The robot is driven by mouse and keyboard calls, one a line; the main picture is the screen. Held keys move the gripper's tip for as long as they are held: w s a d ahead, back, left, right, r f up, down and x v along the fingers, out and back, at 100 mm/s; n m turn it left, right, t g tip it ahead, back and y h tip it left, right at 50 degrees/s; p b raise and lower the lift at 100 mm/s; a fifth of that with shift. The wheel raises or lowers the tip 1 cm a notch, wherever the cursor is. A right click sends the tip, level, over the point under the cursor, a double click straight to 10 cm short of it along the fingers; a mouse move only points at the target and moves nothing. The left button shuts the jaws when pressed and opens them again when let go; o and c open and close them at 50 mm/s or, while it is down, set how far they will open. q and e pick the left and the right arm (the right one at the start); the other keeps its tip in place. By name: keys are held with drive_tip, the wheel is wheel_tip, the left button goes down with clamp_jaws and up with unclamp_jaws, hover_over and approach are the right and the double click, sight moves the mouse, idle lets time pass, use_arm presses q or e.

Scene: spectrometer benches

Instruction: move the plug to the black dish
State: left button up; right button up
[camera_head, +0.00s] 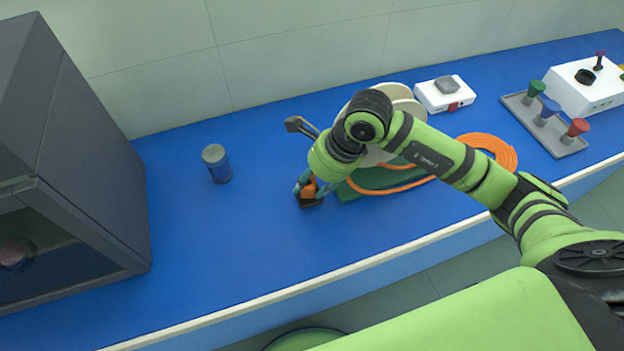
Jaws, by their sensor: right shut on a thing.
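My right gripper (313,186) comes down over the bench and is shut on the orange plug (308,188). The plug is at a small black dish (312,203), which shows just below it. I cannot tell whether the plug touches the dish, since the fingers and arm hide part of both. My left gripper is not in view.
An orange hose (497,147) and a green board (378,178) lie beside my arm, with cream discs (399,93) behind. A rack (562,149) and white boxes (444,97) are right. The front middle bench is clear.

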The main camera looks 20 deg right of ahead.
sight(311, 185)
drive_tip(key=shift+f+b, duration=0.35)
drive_tip(key=shift+f, duration=0.05)
drive_tip(key=o, duration=1)
drive_tip(key=shift+c, duration=0.2)
drive_tip(key=shift+r, duration=0.1)
drive_tip(key=shift+p+v, duration=1.45)
drive_tip(key=shift+v, duration=1.15)
drive_tip(key=p+v, duration=0.2)
drive_tip(key=v, duration=0.3)
drive_tip(key=shift+s+d+r+p, duration=0.15)
drive_tip(key=shift+r+p, duration=0.15)
drive_tip(key=shift+r, duration=0.05)
drive_tip(key=shift+s+f, duration=0.1)
